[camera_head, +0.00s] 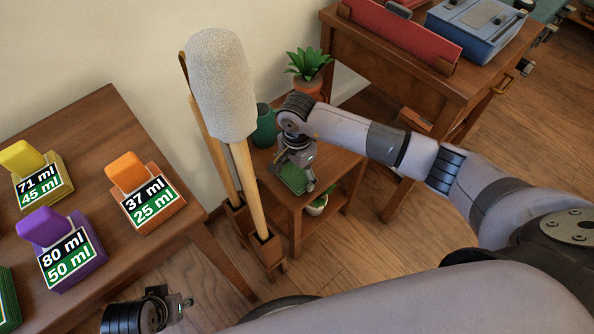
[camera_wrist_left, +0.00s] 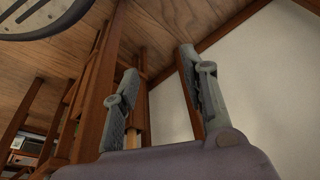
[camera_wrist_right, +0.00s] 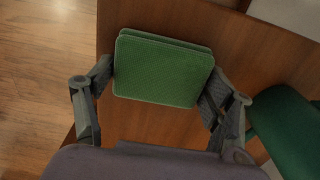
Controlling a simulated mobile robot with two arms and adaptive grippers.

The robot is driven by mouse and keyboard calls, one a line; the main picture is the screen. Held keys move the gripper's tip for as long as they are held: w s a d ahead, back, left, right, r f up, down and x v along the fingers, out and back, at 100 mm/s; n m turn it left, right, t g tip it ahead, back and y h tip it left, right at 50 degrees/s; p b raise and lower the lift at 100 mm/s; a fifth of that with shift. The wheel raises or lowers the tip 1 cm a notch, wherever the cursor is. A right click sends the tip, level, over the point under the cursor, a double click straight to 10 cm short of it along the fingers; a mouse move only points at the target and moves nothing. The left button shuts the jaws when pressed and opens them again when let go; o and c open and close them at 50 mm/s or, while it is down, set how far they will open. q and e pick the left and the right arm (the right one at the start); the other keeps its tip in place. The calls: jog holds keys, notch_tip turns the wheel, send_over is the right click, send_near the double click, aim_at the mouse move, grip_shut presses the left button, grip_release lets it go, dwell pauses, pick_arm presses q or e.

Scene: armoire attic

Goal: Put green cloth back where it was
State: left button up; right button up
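The green cloth (camera_wrist_right: 163,70), a folded square, lies between the fingers of my right gripper (camera_wrist_right: 158,88) in the right wrist view. The fingers press against its left and right edges. In the head view the cloth (camera_head: 293,178) is under my right gripper (camera_head: 298,165), over the small wooden side table (camera_head: 333,168). Whether its underside touches the tabletop is hard to tell. My left gripper (camera_head: 180,304) is low at the bottom left of the head view. In the left wrist view its fingers (camera_wrist_left: 160,95) are apart with nothing between them.
A dark green vase (camera_head: 264,126) stands on the side table beside my right gripper. A potted plant (camera_head: 308,75) is behind. A duster with a pale head (camera_head: 222,85) stands at the left. Colored labelled blocks sit on the left table (camera_head: 90,130). A desk (camera_head: 400,60) is at right.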

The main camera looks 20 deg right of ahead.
aim_at(297, 172)
jog(key=o, duration=0.4)
jog(key=shift+c, duration=0.2)
jog(key=shift+r, duration=0.1)
pick_arm(q)
notch_tip(297, 172, down, 7)
jog(key=p, duration=0.2)
pick_arm(e)
notch_tip(297, 172, up, 12)
pick_arm(q)
jog(key=shift+d, duration=0.1)
